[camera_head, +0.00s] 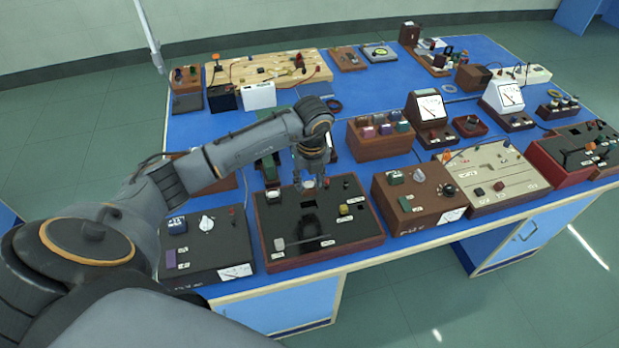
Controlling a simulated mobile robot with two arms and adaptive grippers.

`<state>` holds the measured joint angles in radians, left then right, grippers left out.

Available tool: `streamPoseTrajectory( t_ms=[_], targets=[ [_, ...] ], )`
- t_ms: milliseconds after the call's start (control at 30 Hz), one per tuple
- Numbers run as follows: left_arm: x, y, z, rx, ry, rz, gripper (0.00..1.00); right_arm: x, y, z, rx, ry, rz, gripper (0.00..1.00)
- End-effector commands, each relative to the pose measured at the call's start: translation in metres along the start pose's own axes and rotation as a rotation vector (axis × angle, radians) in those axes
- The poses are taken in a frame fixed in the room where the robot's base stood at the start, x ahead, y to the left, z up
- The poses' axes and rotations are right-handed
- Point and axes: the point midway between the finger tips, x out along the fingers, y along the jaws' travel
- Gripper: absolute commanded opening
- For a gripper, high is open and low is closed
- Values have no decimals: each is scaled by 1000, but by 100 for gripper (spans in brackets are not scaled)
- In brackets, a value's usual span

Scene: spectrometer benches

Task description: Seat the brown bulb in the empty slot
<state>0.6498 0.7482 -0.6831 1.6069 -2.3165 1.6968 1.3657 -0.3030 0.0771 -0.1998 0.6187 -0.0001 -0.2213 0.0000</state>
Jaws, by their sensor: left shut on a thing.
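My left gripper (311,178) hangs over the back part of a black-topped wooden-sided box (345,238), pointing down. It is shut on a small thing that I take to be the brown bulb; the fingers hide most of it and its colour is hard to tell. A dark slot (309,203) shows in the box top just below the fingertips. I cannot tell whether the held thing touches the box. My right gripper is not in view.
A black box with a white knob (206,223) stands close on the left. A wooden rack of coloured blocks (380,143) is behind. The blue bench (370,92) has bare room at the back.

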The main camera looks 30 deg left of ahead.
Motion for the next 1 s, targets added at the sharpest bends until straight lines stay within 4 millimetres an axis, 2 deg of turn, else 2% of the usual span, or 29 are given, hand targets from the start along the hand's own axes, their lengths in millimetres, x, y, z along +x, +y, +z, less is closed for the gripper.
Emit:
streamPoseTrajectory(
  t_ms=[1000],
  targets=[
    [58, 0, -7, 5, 0, -1, 8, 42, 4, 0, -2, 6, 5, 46]
  ],
)
